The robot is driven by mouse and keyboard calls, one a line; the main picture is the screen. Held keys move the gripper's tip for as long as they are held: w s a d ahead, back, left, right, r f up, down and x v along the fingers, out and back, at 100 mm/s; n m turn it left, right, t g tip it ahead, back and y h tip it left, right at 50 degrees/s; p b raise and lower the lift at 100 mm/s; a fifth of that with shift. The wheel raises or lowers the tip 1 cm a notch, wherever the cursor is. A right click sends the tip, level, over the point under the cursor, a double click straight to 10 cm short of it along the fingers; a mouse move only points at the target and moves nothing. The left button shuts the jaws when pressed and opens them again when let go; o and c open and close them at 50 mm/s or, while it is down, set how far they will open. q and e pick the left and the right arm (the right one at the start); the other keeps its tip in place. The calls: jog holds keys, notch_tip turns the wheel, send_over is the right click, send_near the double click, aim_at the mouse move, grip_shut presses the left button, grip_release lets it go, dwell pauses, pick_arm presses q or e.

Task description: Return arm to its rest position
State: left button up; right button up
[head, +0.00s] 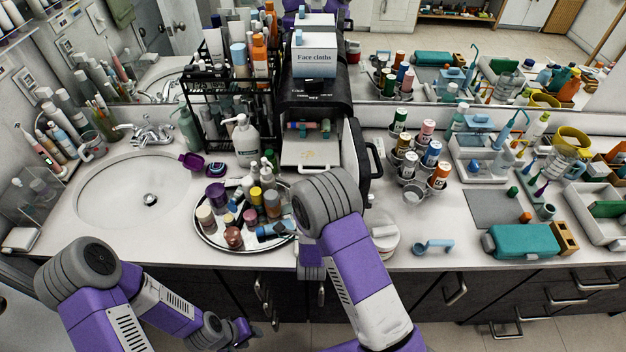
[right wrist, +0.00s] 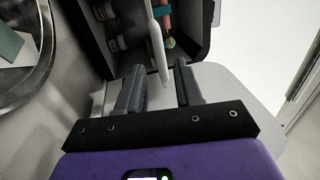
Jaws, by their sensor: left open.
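My left gripper (head: 243,332) is at the bottom of the head view, low in front of the vanity's dark drawers. It looks open and holds nothing I can see. My right arm reaches up the middle of the head view, and its own bulk hides the right gripper there. In the right wrist view my right gripper (right wrist: 160,86) has its two dark fingers apart. A thin white upright edge of the black box (right wrist: 190,30) shows just beyond the gap, and I see nothing gripped. I cannot tell whether a finger touches that edge.
The black box (head: 344,92) stands open mid-counter, its door swung out right. A round tray (head: 216,240) of bottles and jars lies left of my right arm. The sink (head: 115,190) is further left. A teal case (head: 524,241) and organisers crowd the right.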

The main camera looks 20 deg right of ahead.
jog(key=shift+s+a, duration=0.2)
jog(key=shift+s, duration=0.4)
